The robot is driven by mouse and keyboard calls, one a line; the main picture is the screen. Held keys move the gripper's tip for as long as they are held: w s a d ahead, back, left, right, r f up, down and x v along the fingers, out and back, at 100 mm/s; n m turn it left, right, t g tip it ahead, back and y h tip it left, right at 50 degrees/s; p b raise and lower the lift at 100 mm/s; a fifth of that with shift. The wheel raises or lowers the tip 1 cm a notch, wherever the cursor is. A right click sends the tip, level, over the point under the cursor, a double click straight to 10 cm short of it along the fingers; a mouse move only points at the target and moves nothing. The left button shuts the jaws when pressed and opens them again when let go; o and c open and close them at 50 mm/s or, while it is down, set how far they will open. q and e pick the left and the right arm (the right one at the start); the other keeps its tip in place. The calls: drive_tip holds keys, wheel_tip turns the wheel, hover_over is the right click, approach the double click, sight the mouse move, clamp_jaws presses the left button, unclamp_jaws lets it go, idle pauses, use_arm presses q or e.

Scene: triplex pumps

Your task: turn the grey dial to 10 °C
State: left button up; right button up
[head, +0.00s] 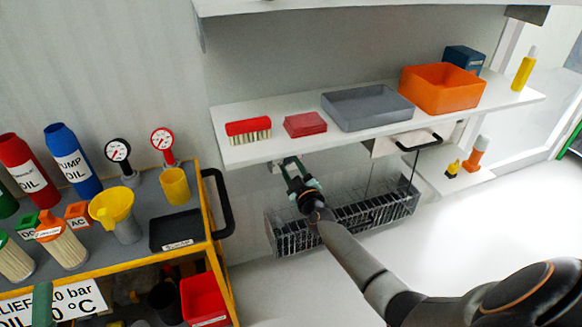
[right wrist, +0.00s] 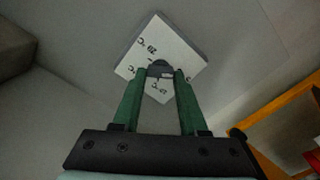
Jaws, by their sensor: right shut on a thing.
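The grey dial (right wrist: 160,69) sits on a white square plate (right wrist: 181,46) with black °C marks, in the right wrist view. My right gripper (right wrist: 165,77) is shut on the dial, its green fingers on either side. The dial's pointer and setting cannot be read surely. In the head view my right gripper (head: 290,165) is at the wall under the shelf's left part; the dial is hidden there. A dark green strip at the lower left edge of the head view may be a finger of my left gripper (head: 42,306).
The white shelf (head: 236,151) above my right gripper holds a brush, red cloths, a grey tray (head: 368,106) and an orange bin (head: 442,88). A wire basket (head: 345,218) hangs just below. A yellow-edged cart (head: 208,215) with bottles and gauges stands left.

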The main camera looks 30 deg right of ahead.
clamp_jaws()
drive_tip(key=shift+m, duration=0.3)
drive_tip(key=m, duration=0.8)
drive_tip(key=shift+s+d, duration=0.1)
drive_tip(key=m, duration=0.5)
drive_tip(key=shift+d+f, duration=0.1)
drive_tip(key=m+b, duration=0.1)
drive_tip(key=m, duration=0.4)
drive_tip(key=shift+m, duration=0.3)
